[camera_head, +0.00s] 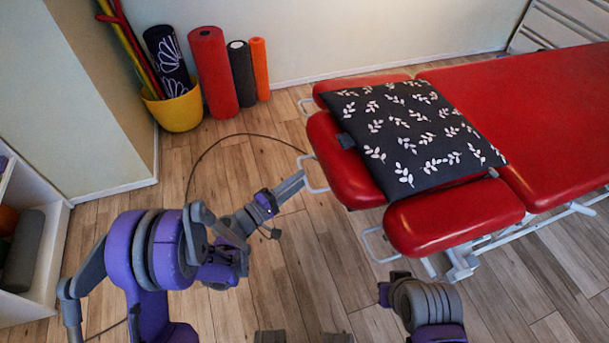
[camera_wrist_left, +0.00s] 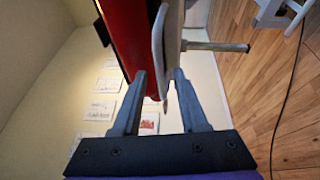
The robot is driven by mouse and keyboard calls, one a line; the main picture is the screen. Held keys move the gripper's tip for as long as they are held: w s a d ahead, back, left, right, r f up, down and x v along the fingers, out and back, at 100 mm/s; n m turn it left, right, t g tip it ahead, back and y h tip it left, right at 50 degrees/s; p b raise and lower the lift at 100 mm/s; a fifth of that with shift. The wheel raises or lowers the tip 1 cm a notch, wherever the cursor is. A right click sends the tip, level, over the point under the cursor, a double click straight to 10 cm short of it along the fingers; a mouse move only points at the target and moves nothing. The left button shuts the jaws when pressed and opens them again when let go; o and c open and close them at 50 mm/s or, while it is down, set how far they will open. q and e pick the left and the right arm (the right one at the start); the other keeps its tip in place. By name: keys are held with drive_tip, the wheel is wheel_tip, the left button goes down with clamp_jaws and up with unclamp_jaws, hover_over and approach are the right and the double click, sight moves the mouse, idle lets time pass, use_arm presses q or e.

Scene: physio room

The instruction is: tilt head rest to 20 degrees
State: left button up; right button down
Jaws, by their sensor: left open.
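The red head rest (camera_head: 341,168) is at the near left end of the red treatment table (camera_head: 540,110). A dark cushion with white leaves (camera_head: 410,125) lies over much of it. A pale metal handle (camera_head: 314,173) sticks out from its left edge. My left gripper (camera_head: 300,181) is at this handle, with its fingers pointing to it. In the left wrist view, the open fingers (camera_wrist_left: 158,78) have the red pad (camera_wrist_left: 128,38) and a pale bar (camera_wrist_left: 158,45) just ahead, near the gap. I cannot tell whether they touch. The head rest's exact angle cannot be read.
Red side pads (camera_head: 455,215) flank the head rest. A second metal handle (camera_head: 376,245) sticks out nearer me. A yellow bucket (camera_head: 178,110) and upright rolls (camera_head: 213,72) stand by the wall. A thin cable (camera_head: 213,143) crosses the wooden floor. The floor left of the table is mostly clear.

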use_arm(q)
drive_tip(key=shift+x, duration=1.4)
clamp_jaws()
idle(0.4)
